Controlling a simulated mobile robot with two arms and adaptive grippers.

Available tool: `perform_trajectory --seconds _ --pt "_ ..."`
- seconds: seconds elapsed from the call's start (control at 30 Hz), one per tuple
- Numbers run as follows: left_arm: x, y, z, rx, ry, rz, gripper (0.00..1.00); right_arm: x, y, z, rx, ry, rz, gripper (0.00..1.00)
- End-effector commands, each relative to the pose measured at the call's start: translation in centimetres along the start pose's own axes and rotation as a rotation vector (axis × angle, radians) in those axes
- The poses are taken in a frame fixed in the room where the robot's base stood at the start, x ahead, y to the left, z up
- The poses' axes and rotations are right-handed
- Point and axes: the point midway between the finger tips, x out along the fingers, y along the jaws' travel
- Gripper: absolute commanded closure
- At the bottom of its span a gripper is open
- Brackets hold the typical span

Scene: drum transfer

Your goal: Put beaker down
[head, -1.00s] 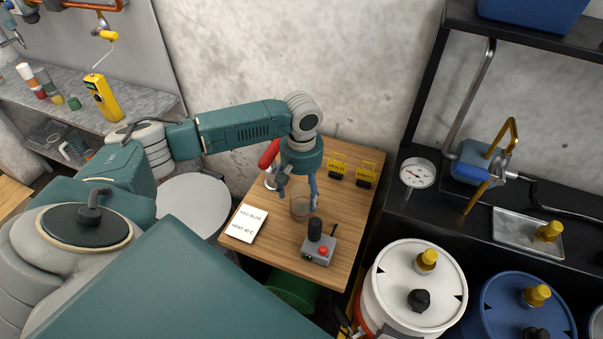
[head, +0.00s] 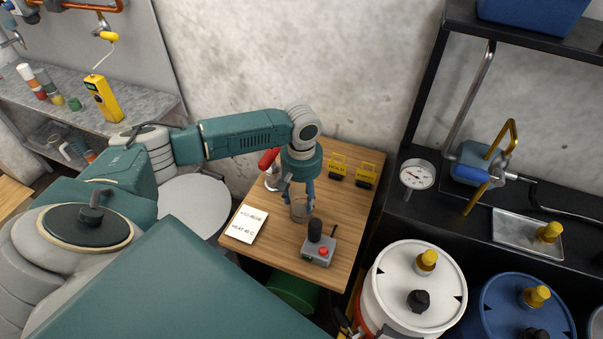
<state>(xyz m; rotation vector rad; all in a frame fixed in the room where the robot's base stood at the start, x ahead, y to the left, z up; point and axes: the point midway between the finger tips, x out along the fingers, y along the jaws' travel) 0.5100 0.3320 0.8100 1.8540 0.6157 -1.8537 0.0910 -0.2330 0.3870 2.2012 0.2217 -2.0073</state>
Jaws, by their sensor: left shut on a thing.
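The beaker (head: 299,212) is a small clear glass vessel, upright at the wooden table (head: 340,240). My left gripper (head: 298,203) points down over the table with its blue-grey fingers on either side of the beaker, shut on it. The fingers and wrist hide part of the beaker. I cannot tell whether its base touches the wood. My right gripper is not in view.
A grey device with a black knob and red button (head: 318,248) stands close in front of the beaker. A white note card (head: 247,224) lies to the left. A red-topped item (head: 270,163) and two yellow signs (head: 352,171) stand behind.

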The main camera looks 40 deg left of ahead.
Motion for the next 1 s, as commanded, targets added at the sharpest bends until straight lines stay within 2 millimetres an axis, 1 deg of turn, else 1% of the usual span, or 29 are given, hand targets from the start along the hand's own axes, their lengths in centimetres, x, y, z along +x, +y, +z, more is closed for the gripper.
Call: perform_trajectory --seconds 0.17,0.27,0.33,0.47,0.7,0.8,0.9,1.0 --pt "-0.8 0.1 -0.1 0.0 0.001 0.003 0.75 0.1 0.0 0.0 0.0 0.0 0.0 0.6" --pt "-1.9 0.1 -0.1 0.0 0.002 0.004 0.75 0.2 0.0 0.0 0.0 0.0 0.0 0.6" --pt "-3.1 0.1 -0.1 0.001 0.003 0.003 0.75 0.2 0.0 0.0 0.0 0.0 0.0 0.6" --pt "-6.3 0.1 -0.1 0.001 0.005 0.005 0.75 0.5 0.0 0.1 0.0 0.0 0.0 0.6" --pt "-13.4 0.2 -0.1 0.001 0.004 0.006 0.75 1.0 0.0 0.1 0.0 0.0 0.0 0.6" --pt "-15.8 0.2 -0.1 0.0 0.004 0.005 0.75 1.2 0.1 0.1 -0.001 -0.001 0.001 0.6" --pt "-17.7 0.1 -0.1 0.0 0.003 0.003 0.75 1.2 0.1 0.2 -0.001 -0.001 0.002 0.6" --pt "-19.0 0.1 -0.1 -0.001 0.001 0.002 0.75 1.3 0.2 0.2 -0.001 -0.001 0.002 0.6"
